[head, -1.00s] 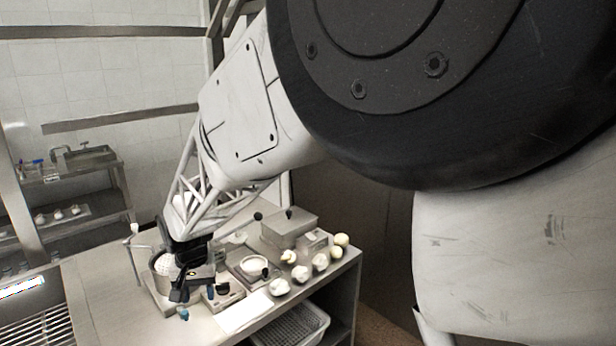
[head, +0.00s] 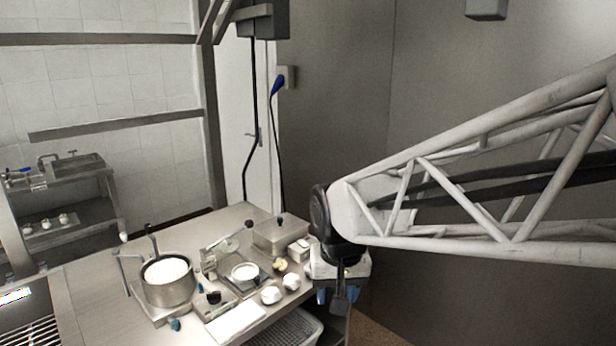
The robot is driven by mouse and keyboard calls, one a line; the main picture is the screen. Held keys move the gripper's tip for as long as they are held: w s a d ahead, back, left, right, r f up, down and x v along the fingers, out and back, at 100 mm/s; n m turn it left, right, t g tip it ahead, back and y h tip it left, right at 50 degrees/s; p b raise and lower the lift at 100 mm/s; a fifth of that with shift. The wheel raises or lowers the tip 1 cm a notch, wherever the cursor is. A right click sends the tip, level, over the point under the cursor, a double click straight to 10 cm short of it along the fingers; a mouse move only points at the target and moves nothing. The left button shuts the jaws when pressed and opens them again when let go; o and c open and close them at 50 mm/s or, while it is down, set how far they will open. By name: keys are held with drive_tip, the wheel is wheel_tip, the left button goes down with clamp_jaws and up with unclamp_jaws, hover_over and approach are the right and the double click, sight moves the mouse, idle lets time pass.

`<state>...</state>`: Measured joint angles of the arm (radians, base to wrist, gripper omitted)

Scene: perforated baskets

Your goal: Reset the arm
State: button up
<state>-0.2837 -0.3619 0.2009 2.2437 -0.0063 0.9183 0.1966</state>
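My gripper (head: 338,298) hangs pointing down at the right end of the steel table (head: 95,290), in front of its right edge. Its blue-tipped fingers show small and partly dark. Whether they are apart or together is too small to tell, and I see nothing held in them. My lattice arm reaches in from the right side of the head view.
On the table are a pot with white contents (head: 168,284), a press-like device (head: 226,250), a white bowl (head: 245,272), a lidded metal box (head: 280,234) and several pale round items (head: 271,295). A perforated basket (head: 292,330) sits below. A shelf (head: 75,185) stands back left.

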drive_tip(key=s+d+m+t, duration=0.1)
drive_tip(key=s+d, duration=1.2)
drive_tip(key=s, duration=0.2)
drive_tip(key=shift+s+d+f+h, duration=0.2)
drive_tip(key=shift+h, duration=0.1)
